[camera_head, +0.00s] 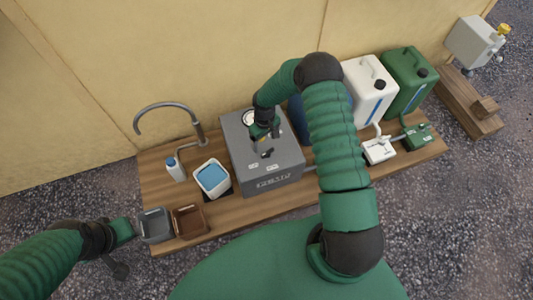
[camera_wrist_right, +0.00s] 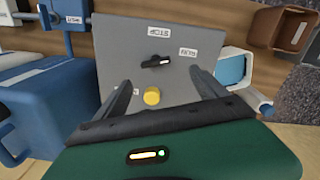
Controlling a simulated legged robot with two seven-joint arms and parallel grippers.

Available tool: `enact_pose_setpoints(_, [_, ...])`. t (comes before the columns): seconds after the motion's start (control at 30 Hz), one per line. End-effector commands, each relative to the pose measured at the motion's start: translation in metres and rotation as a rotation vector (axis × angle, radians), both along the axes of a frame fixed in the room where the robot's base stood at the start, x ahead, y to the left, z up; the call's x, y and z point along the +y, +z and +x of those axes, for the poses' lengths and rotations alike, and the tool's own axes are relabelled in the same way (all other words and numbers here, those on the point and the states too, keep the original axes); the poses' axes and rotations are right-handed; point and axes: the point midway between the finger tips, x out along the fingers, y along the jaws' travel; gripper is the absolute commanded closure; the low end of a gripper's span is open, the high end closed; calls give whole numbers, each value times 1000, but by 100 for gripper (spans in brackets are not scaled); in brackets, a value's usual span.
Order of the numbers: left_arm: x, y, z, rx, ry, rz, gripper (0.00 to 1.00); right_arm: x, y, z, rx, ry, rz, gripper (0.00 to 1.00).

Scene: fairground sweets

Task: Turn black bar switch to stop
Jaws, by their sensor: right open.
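The black bar switch (camera_wrist_right: 156,62) sits on the top of a grey box (camera_head: 285,160). In the right wrist view it lies nearly crosswise, its right end towards the RUN label (camera_wrist_right: 188,52). The STOP label (camera_wrist_right: 158,30) is above it in that view. A yellow knob (camera_wrist_right: 152,96) sits just below the switch. My right gripper (camera_wrist_right: 161,76) is open, its fingers apart on either side of the switch and knob, holding nothing. In the head view my right gripper (camera_head: 264,135) is over the box. My left gripper (camera_head: 122,231) is off the board's left end; its jaws are unclear.
A wooden board (camera_head: 225,207) carries the box, a tap (camera_head: 198,133), a blue-filled white tub (camera_head: 212,178), a small bottle (camera_head: 175,169), a grey bin (camera_head: 155,225) and a brown bin (camera_head: 189,221). White (camera_head: 370,90) and green (camera_head: 410,80) canisters stand right, a blue one partly hidden behind my arm.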

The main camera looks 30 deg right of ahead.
Motion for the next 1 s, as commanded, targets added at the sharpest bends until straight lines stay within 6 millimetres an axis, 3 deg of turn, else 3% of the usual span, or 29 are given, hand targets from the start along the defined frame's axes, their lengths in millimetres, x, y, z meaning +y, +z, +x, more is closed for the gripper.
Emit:
enact_pose_setpoints(0.03, [0, -11, 0, 0, 0, 0, 60, -2, -22, -2, 4, -2, 5, 18])
enact_pose_setpoints(0.1, [0, -17, 0, 0, -1, 0, 60, -5, -42, -2, 3, -4, 10, 18])
enact_pose_setpoints(0.33, [-1, -32, 0, 0, -2, -1, 60, -6, -84, -2, 0, -4, 11, 18])
enact_pose_setpoints(0.7, [-1, -33, 0, 0, -2, 0, 60, -6, -92, -1, -1, -4, 9, 18])
enact_pose_setpoints(1.0, [-1, -34, 0, 0, -2, -1, 60, -6, -92, -1, -1, -4, 9, 56])
